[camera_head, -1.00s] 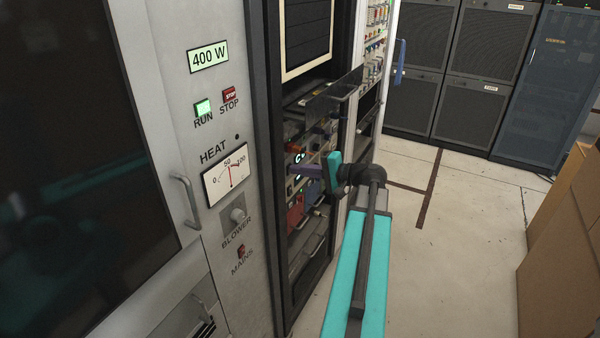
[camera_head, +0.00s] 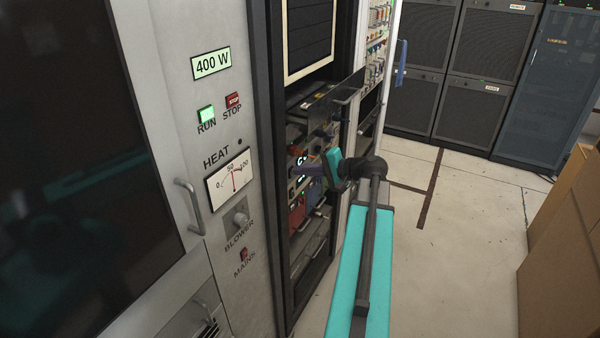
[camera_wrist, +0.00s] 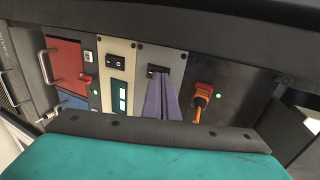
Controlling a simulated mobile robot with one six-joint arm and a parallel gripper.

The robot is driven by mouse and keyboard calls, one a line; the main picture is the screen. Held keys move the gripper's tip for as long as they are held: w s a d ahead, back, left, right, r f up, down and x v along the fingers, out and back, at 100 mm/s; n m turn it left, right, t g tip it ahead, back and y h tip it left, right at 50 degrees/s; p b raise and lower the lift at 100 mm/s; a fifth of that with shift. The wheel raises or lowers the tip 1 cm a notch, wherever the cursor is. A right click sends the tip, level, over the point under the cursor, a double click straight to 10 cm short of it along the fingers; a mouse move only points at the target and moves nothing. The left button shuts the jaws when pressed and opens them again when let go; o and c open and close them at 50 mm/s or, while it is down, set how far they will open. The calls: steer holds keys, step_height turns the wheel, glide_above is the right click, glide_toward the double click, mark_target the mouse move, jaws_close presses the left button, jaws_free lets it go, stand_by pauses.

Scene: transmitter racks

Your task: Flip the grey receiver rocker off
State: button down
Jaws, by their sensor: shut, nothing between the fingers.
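In the wrist view, the grey receiver rocker (camera_wrist: 152,70) is a small black switch high on a narrow grey panel (camera_wrist: 176,62). My gripper (camera_wrist: 158,77) is shut, with its purple fingers together and nothing between them. The fingertips are at the rocker and cover part of it. I cannot tell whether they touch it or which way it is tilted. In the head view, my gripper (camera_head: 303,178) reaches into the open rack from the right, and the rocker cannot be made out.
Left of the grey panel, a beige panel carries another black rocker (camera_wrist: 113,66). Farther left is a red module (camera_wrist: 66,62) with a handle. To the right, an orange plug (camera_wrist: 201,99) with a cable sticks out. A dark shelf (camera_head: 328,102) juts out above my gripper.

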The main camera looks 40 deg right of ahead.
steer(key=shift+w+a, duration=0.2)
steer(key=shift+a, duration=0.1)
steer(key=shift+r, duration=0.15)
steer(key=shift+d+r+p, duration=0.1)
steer(key=shift+r+p, duration=0.3)
steer(key=shift+r, duration=0.25)
steer(key=shift+s, duration=0.15)
